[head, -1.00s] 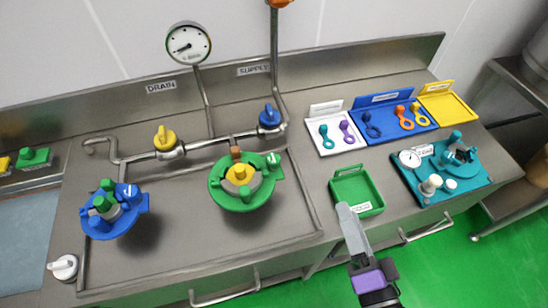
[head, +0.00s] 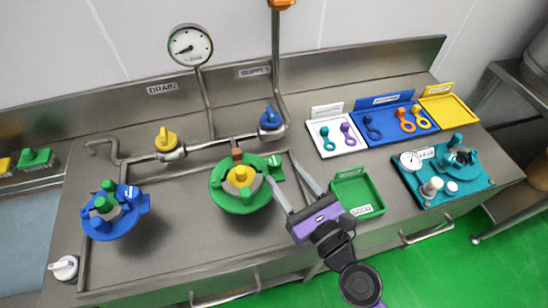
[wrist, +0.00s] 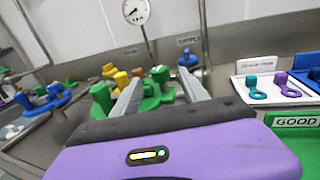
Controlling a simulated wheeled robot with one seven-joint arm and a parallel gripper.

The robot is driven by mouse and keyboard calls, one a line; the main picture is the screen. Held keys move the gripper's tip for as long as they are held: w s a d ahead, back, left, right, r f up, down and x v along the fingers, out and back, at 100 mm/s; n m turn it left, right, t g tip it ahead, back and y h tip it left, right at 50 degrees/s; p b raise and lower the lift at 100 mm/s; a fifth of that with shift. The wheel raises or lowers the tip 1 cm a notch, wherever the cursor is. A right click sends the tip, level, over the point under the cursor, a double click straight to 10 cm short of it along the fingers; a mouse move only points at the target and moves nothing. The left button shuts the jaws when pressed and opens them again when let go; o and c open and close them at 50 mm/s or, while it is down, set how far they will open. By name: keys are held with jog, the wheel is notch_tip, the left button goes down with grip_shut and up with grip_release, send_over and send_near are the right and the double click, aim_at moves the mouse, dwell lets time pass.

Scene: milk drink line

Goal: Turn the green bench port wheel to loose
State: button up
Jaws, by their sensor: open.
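The green bench port (head: 225,197) is a round green disc on the metal bench, with a grey hub, a yellow centre knob (head: 239,177) and a pale-marked green tab (head: 274,163) at its right. It also shows in the wrist view (wrist: 165,97), partly hidden behind my fingers. My gripper (head: 282,168) is open and empty just right of the port, fingers pointing up-left towards it. The left fingertip overlaps the disc's right edge in the head view; I cannot tell whether they touch. In the wrist view my gripper (wrist: 158,75) has its fingers either side of the tab's direction.
A blue port (head: 125,222) with a green knob stands at the left. Pipes with a yellow valve (head: 166,141) and a blue valve (head: 270,117) run behind. A green tray (head: 348,184) lies close right of my gripper; a teal tray (head: 405,180) stands farther right.

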aim_at(278, 167)
jog(key=p+x, duration=0.1)
jog(key=x, duration=0.5)
grip_shut()
